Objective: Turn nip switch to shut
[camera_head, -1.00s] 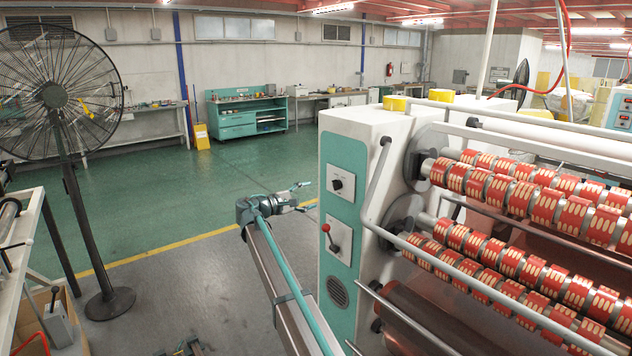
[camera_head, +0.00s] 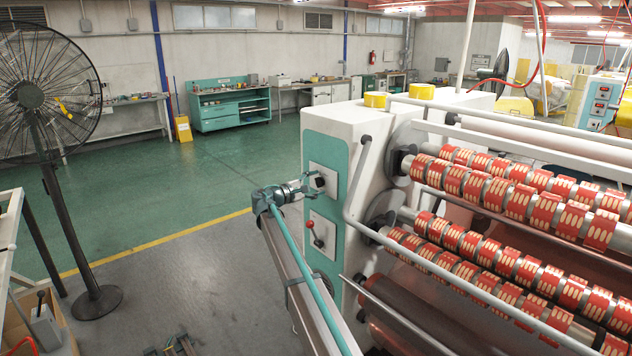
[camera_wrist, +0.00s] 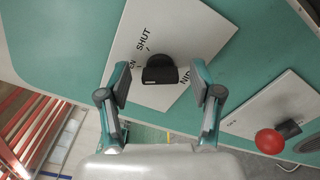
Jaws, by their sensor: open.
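The nip switch is a black knob (camera_wrist: 160,69) on a white plate (camera_wrist: 200,30) fixed to the teal machine panel (camera_wrist: 250,65). "SHUT" is printed beside the knob, and other lettering is partly hidden by it and a finger. In the head view the knob (camera_head: 320,182) is at the upper part of the panel. My gripper (camera_wrist: 158,84) is open in the wrist view, with one finger to each side of the knob. I see gaps between the fingers and the knob. In the head view my gripper (camera_head: 312,186) is at the plate, partly covering it.
Rollers with red tape rolls (camera_head: 480,185) and a bent rail are right of the panel.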

